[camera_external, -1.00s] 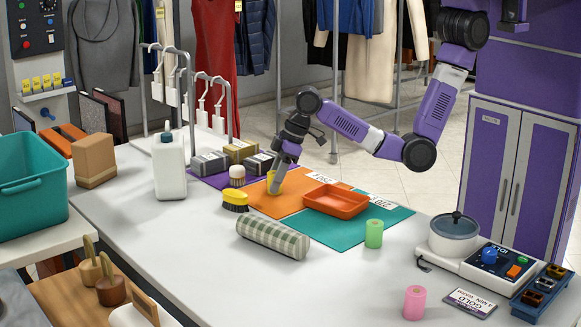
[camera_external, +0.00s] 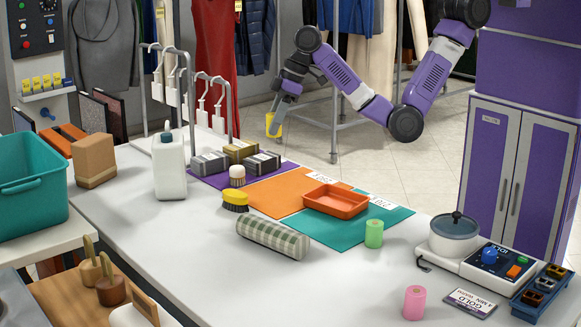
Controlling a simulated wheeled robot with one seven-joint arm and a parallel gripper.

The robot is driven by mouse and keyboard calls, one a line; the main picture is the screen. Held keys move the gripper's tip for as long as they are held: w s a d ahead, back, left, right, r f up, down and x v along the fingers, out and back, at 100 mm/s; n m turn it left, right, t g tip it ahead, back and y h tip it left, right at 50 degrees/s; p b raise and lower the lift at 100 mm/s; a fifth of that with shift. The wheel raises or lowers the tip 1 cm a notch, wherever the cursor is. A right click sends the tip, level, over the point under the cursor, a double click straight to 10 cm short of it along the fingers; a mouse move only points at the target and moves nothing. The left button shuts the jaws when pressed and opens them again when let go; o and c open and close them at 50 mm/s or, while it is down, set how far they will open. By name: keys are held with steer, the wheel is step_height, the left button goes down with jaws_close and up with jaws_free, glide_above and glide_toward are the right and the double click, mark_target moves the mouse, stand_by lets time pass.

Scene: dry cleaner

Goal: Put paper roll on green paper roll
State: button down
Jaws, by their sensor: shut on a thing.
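My gripper (camera_external: 277,117) is shut on a yellow roll (camera_external: 272,127), probably a paper roll, and holds it in the air above the back part of the counter. The gripper's fingers partly cover the yellow roll. The green paper roll (camera_external: 374,234) stands upright on the front right part of the teal mat, its top bare. A pink paper roll (camera_external: 414,303) stands upright at the counter's front right. My gripper is well to the left of and above the green roll, apart from it.
An orange tray (camera_external: 336,202) lies across the orange mat (camera_external: 272,199) and teal mat (camera_external: 345,232). A pot (camera_external: 454,240) sits on an appliance at right. The counter's front middle is clear.

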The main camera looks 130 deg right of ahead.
mark_target(272, 114)
steer(key=shift+r+p, duration=1)
steer(key=shift+r, duration=0.55)
